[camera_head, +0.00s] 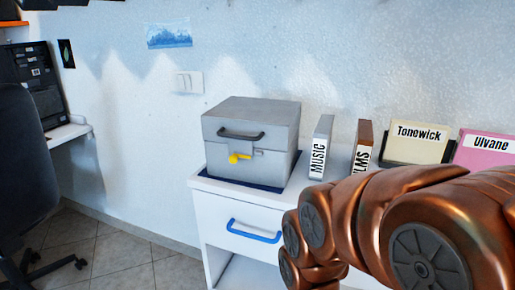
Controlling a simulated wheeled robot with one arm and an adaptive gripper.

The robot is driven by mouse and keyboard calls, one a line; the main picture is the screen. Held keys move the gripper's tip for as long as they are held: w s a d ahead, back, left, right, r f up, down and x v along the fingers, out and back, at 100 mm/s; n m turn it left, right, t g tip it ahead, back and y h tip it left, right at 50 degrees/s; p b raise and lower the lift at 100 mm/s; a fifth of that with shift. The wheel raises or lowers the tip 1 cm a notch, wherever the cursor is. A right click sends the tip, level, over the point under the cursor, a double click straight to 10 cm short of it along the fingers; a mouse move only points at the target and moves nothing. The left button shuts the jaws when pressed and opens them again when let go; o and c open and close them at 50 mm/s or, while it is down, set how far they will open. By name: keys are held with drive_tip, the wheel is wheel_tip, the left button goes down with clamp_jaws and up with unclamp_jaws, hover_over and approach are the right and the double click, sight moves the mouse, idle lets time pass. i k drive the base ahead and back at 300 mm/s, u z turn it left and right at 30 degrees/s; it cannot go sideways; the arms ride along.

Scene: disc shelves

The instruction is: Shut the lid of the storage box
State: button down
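The storage box (275,169) is a grey box on top of a white drawer cabinet. Its grey lid (265,110) lies down over the body and looks closed or nearly so; I cannot tell if a thin gap is left. A dark handle (241,134) is on the lid's front. A yellow latch or key piece (239,158) sticks out at the front below it. My copper-coloured arm fills the lower right, in front of the cabinet. My gripper is not in this view.
The white cabinet (213,215) has a blue drawer handle (253,231). Right of the box stand a grey MUSIC file (321,142), a brown file (362,145), a cream Tonewick disc case (418,142) and a pink Ulvane case (486,148). A dark chair (25,160) is at left; tiled floor lies between.

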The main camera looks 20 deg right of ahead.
sight(245, 123)
drive_tip(key=z, duration=0.7)
drive_tip(key=k, duration=0.85)
drive_tip(key=u, duration=1.85)
